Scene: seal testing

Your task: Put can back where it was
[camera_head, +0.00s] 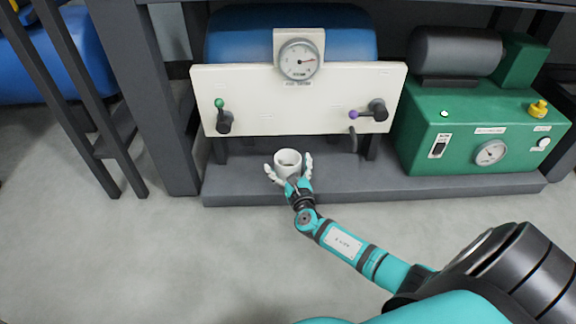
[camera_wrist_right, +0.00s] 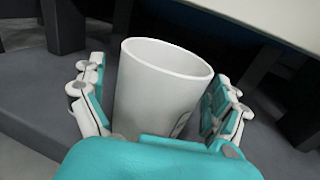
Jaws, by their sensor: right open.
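The can (camera_head: 288,159) is a white open-topped cylinder at the front of the grey platform (camera_head: 400,187), below the white panel. It also shows in the right wrist view (camera_wrist_right: 158,88), with its open mouth up and part of a dark mark low on its side. My right gripper (camera_head: 290,166) has its fingers on either side of the can. The can's lower part is hidden by the gripper's palm. My left gripper is not in view.
Behind the can stands a white panel (camera_head: 270,108) with a round gauge (camera_head: 299,60), a green-knobbed lever (camera_head: 221,115) and a purple-knobbed lever (camera_head: 370,111). A green machine (camera_head: 475,140) stands on the platform at right. Dark frame posts rise at left. The floor in front is clear.

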